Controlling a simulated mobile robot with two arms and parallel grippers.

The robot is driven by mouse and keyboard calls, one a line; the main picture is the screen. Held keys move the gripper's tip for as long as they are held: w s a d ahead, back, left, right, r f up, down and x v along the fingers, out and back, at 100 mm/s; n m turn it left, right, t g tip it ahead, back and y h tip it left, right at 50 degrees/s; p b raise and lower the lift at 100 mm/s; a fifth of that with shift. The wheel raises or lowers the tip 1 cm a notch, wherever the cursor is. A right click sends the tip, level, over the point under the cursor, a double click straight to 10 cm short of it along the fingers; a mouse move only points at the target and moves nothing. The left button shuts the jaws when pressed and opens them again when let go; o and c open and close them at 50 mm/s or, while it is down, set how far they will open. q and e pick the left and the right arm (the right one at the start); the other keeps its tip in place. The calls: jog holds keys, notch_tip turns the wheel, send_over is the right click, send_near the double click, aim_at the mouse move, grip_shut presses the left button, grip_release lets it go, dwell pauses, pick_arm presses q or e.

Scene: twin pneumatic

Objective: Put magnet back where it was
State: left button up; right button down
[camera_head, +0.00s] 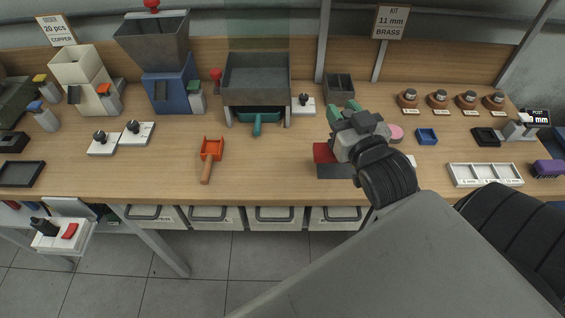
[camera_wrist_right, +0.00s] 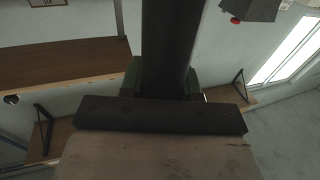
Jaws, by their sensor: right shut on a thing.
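My right gripper (camera_head: 343,112) is above the right-centre of the bench in the head view, its green fingers pointing towards the back. In the right wrist view a long dark bar (camera_wrist_right: 167,45) runs between the green fingers (camera_wrist_right: 131,77), which are shut on it. I take this bar to be the magnet, but its label and far end do not show. My left gripper is not in view.
An orange scoop (camera_head: 211,150) lies left of centre. A grey bin (camera_head: 257,75) and a small dark divided box (camera_head: 339,87) stand behind. A blue tray (camera_head: 427,136) and white divided tray (camera_head: 485,174) are to the right. Bare wood lies between scoop and red block.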

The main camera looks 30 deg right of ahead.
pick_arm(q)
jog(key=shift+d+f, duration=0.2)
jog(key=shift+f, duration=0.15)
pick_arm(e)
jog(key=w+a+f, duration=0.5)
jog(key=w+f, duration=0.4)
jog(key=f, duration=0.1)
jog(key=shift+a+f, duration=0.2)
jog(key=shift+a, duration=0.15)
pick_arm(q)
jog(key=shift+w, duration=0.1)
pick_arm(e)
jog(key=shift+f, duration=0.1)
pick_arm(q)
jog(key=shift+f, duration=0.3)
pick_arm(e)
jog(key=shift+f, duration=0.45)
